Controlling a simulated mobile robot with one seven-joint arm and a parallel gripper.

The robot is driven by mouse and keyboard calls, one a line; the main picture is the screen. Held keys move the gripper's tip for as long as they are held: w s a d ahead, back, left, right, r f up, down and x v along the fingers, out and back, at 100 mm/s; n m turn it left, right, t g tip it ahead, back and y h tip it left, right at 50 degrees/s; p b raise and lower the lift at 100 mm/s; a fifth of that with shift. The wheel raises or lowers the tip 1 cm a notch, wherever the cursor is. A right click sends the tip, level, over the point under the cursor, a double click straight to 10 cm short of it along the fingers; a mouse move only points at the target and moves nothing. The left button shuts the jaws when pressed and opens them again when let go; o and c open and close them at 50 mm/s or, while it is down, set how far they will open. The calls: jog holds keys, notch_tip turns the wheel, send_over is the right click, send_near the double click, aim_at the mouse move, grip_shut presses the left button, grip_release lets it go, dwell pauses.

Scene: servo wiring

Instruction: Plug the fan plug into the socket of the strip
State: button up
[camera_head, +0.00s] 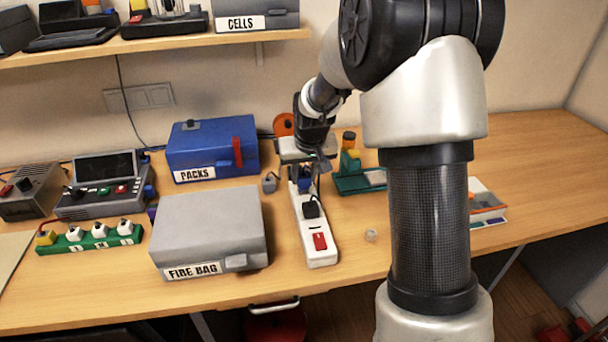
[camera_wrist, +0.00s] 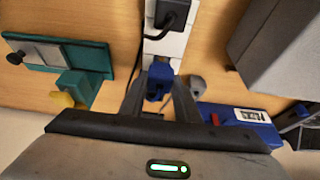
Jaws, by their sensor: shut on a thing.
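The white power strip (camera_head: 319,247) lies lengthwise on the table, with a red switch at its near end. A black plug (camera_head: 311,208) sits in it; this plug also shows in the wrist view (camera_wrist: 172,14). My gripper (camera_head: 306,178) is over the far part of the strip, pointing down. In the wrist view my gripper (camera_wrist: 160,88) is shut on a blue plug (camera_wrist: 160,78), which is at the strip's end part. I cannot tell whether the blue plug touches the strip or is seated. No label marks it as the fan plug. The socket under it is hidden.
A grey plug-like piece (camera_head: 269,183) lies left of the strip. The grey FIRE BAG box (camera_head: 209,228) and blue PACKS box (camera_head: 212,150) stand left. A green fixture (camera_head: 351,180) stands right. A green strip with white plugs (camera_head: 90,237) is far left.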

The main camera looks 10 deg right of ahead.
jog(key=shift+f+b, duration=1)
jog(key=shift+f, duration=0.25)
dwell(0.4)
jog(key=o, duration=1.1)
jog(key=p+v, duration=0.1)
jog(key=v, duration=1.6)
jog(key=shift+s+r+p, duration=0.1)
jog(key=shift+r+p, duration=0.05)
jog(key=shift+p, duration=0.2)
jog(key=shift+t, duration=0.6)
jog(key=s+r+p, duration=0.3)
jog(key=s+r, duration=0.1)
jog(key=s, duration=0.4)
jog(key=s+r+p, duration=0.3)
jog(key=s+r, duration=0.1)
jog(key=s, duration=0.5)
jog(key=s+r+p, duration=0.4)
jog(key=s+r, duration=0.1)
jog(key=s, duration=0.3)
jog(key=shift+s, duration=0.2)
